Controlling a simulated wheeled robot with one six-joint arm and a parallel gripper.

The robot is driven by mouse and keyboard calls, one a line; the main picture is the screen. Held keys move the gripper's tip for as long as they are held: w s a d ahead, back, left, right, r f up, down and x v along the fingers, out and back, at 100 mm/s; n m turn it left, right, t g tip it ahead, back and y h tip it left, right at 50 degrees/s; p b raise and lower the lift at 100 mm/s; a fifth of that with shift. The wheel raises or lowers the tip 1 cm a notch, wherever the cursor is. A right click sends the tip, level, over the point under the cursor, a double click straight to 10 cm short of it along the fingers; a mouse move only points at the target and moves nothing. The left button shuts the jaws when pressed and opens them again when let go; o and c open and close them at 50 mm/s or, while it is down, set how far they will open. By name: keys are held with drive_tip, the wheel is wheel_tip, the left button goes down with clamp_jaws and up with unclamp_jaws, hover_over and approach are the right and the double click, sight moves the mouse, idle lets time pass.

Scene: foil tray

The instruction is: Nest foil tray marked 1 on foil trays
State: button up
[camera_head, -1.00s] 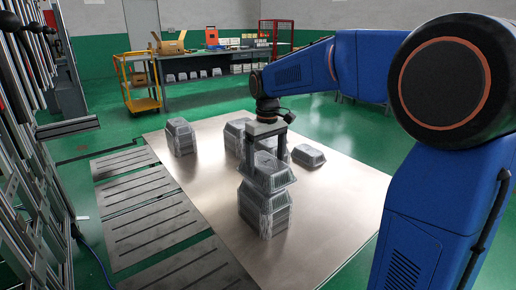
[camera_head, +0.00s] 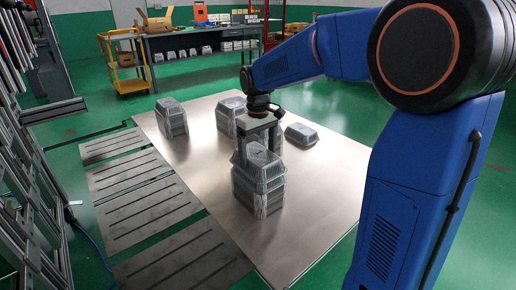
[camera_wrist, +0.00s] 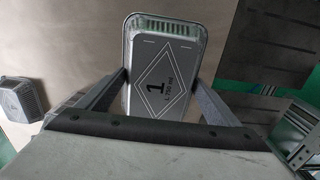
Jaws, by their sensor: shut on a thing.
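The foil tray marked 1 (camera_wrist: 160,65) shows a diamond and a "1" on its upturned base in the wrist view. My gripper (camera_head: 259,147) is shut on this tray, one finger at each side. In the head view the held tray (camera_head: 262,166) is right over the front stack of foil trays (camera_head: 258,195), roughly lined up with it. Whether it touches the stack or hovers just above I cannot tell. In the wrist view the tray hides the stack below.
Another stack (camera_head: 172,118) stands at the left of the metal plate (camera_head: 200,170), and one (camera_head: 229,112) stands behind my gripper. A low tray (camera_head: 301,134) lies to the right. The plate's front right is clear. A yellow cart (camera_head: 122,62) and workbench are far back.

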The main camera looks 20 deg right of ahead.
sight(258, 154)
drive_tip(key=shift+f, duration=1.9)
drive_tip(key=o, duration=0.9)
wheel_tip(258, 154, up, 17)
drive_tip(key=shift+r, duration=0.2)
